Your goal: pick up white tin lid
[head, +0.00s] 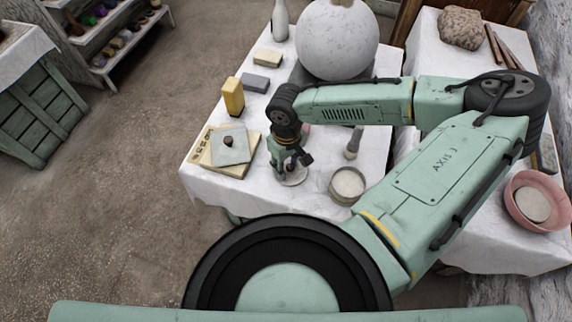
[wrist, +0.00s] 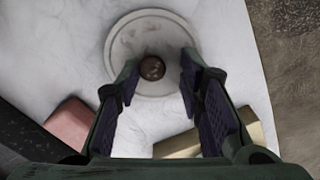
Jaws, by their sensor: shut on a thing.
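The white tin lid (head: 294,179) is a pale round disc at the front middle of the cloth-covered table, partly hidden under my gripper (head: 288,165). In the wrist view the lid (wrist: 125,48) shows its rim and a dark brown round knob (wrist: 152,68) at its centre. My gripper (wrist: 158,72) points down over the lid, with one finger on each side of the knob, and is shut on the lid by that knob. The exact contact is hard to see. The lid looks level, at or very near the cloth; I cannot tell whether it touches.
A round tin (head: 348,185) with pale contents stands just right of the lid. A board with a grey slab (head: 230,146) lies to the left. A yellow block (head: 233,96), grey block (head: 255,82) and large plaster sphere (head: 336,40) stand behind. A pink bowl (head: 537,202) is far right.

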